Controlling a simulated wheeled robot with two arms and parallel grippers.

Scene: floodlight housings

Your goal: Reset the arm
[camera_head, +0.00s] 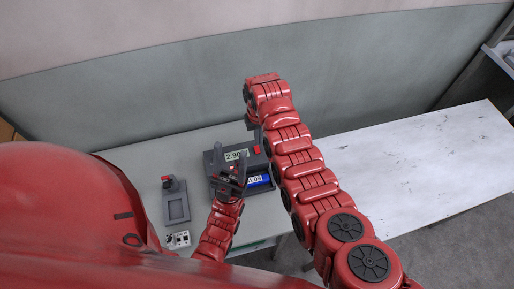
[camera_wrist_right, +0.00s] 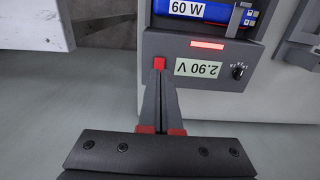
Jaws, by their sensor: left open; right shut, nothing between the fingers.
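My right arm reaches up and over the bench in the head view, and its gripper is mostly hidden behind it. In the right wrist view my right gripper (camera_wrist_right: 159,75) is shut and empty. Its tips point at a red button (camera_wrist_right: 159,63) on a dark tester (camera_wrist_right: 255,62); I cannot tell whether they touch it. The tester also shows in the head view (camera_head: 219,160), with its display reading 2.90 V and a red light lit. A blue 60 W part (camera_wrist_right: 200,10) sits in it. My left gripper (camera_head: 232,174) is open in front of the tester, with nothing visible between its fingers.
A small grey fixture (camera_head: 177,208) with a red knob stands left of the tester. A small white piece with dark squares (camera_head: 178,239) lies near the bench front. A worn white table (camera_head: 420,155) at the right is clear. A wall rises behind.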

